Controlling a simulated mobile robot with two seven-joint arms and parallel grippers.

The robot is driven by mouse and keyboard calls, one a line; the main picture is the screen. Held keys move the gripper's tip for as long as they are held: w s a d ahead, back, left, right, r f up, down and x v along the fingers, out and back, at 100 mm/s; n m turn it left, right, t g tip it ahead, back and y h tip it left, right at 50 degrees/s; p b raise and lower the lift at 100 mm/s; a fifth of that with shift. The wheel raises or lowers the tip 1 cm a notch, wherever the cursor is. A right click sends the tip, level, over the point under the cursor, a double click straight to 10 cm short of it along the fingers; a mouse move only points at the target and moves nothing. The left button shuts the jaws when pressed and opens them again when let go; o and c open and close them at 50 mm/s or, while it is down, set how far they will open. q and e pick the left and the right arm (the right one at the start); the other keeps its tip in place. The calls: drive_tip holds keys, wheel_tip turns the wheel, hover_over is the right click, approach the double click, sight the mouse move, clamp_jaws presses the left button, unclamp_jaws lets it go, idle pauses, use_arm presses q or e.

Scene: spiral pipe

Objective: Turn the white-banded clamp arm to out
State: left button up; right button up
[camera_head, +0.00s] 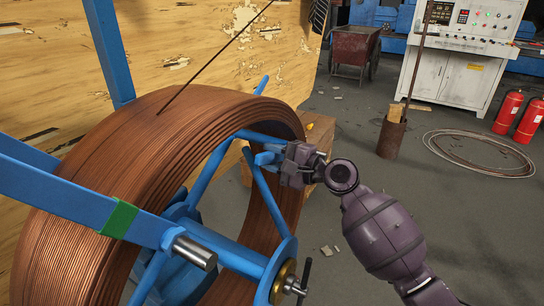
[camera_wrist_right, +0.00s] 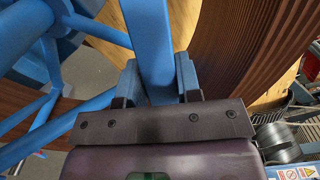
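The spiral pipe coil (camera_head: 130,140) is a large copper-brown roll on a blue reel frame (camera_head: 190,215). A blue clamp arm with a green band (camera_head: 118,219) crosses the coil's near left side. I see no white band in either view. My right gripper (camera_head: 268,155) is at the coil's upper right rim, by a blue bar. In the right wrist view this blue bar (camera_wrist_right: 148,40) runs between the fingers of my right gripper (camera_wrist_right: 162,80), which lie against both its sides. Whether it is the white-banded arm I cannot tell. My left gripper is not in view.
A wooden panel (camera_head: 200,45) stands behind the coil. A hub with a brass ring (camera_head: 283,280) and dark handle is at the coil's near end. A control cabinet (camera_head: 455,75), red cylinders (camera_head: 508,112) and a wire loop (camera_head: 480,152) stand farther right.

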clamp_jaws()
drive_tip(key=shift+r, duration=0.2)
drive_tip(key=r, duration=0.1)
drive_tip(key=r+m+p, duration=0.1)
drive_tip(key=w+r+p, duration=0.1)
drive_tip(key=shift+d+r+m, duration=0.15)
drive_tip(key=shift+d+m, duration=0.25)
drive_tip(key=shift+w+d+r+m+p, duration=0.2)
drive_tip(key=shift+w+r+m+p, duration=0.15)
drive_tip(key=shift+p, duration=0.25)
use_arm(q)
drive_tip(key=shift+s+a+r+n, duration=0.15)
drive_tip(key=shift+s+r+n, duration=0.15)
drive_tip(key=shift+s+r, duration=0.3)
use_arm(e)
drive_tip(key=shift+w+f+m, duration=0.1)
drive_tip(key=shift+f+m, duration=0.15)
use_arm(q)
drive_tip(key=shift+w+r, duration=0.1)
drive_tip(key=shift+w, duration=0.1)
use_arm(e)
drive_tip(key=o, duration=0.6)
unclamp_jaws()
drive_tip(key=shift+d, duration=0.1)
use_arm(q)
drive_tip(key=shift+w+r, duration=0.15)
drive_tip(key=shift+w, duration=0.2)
use_arm(e)
drive_tip(key=shift+o, duration=0.4)
drive_tip(key=shift+f, duration=0.1)
